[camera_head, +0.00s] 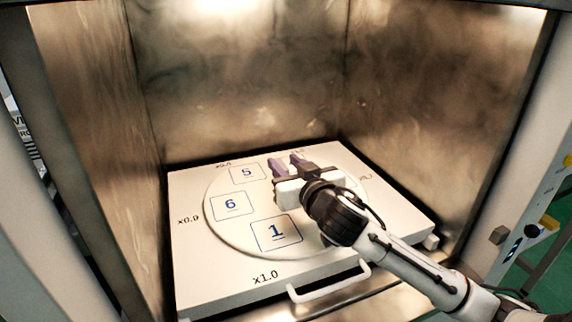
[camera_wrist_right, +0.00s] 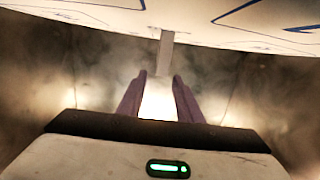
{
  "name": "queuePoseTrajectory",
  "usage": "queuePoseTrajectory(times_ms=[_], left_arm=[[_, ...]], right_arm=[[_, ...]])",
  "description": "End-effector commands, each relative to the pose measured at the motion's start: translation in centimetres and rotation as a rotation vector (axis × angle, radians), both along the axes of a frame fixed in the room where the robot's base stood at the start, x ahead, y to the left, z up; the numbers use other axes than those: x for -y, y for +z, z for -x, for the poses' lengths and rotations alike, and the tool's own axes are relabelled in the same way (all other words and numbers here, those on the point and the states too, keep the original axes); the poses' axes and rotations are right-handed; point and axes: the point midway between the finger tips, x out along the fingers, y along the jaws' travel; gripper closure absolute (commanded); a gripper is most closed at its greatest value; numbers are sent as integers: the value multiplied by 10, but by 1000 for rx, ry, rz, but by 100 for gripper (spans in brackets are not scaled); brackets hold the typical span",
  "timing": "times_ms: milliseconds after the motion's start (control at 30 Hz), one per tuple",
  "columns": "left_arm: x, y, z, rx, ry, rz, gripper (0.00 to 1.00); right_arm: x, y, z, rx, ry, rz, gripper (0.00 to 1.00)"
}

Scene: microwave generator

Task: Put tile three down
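A white board (camera_head: 197,277) lies in the metal chamber with a round disc on it. Blue-outlined tiles 5 (camera_head: 247,173), 6 (camera_head: 232,204) and 1 (camera_head: 276,233) lie flat on the disc. My right gripper (camera_head: 288,160) is over the disc's far right part and hides some of it. Its purple fingers stand apart, also in the right wrist view (camera_wrist_right: 160,78). A bright area shows between them, with a narrow grey strip (camera_wrist_right: 166,52) beyond the tips. I cannot tell what the strip is. No tile marked 3 is readable. My left gripper is not in view.
Metal walls (camera_head: 240,90) enclose the board at the back and sides. A white handle (camera_head: 330,285) sits at the board's front edge. Multiplier labels such as x1.0 (camera_head: 266,278) ring the disc. A panel with colored parts (camera_head: 540,225) stands at right.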

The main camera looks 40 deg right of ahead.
Motion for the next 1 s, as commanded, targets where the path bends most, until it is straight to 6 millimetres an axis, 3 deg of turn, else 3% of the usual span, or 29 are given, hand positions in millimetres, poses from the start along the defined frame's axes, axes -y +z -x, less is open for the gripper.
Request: queuePoseTrajectory(times_ms=[200, 367, 633, 800, 1000], left_arm=[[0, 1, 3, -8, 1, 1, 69], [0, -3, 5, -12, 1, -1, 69], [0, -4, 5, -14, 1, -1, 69], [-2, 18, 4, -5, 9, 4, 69], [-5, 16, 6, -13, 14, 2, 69]], right_arm=[[-1, 6, 3, -1, 0, 1, 67], [-8, 9, 30, -2, 2, -2, 67], [-22, 19, 92, -1, 1, -3, 67], [-26, 24, 106, -4, 1, -2, 67], [-28, 25, 115, 0, 1, 0, 67]])
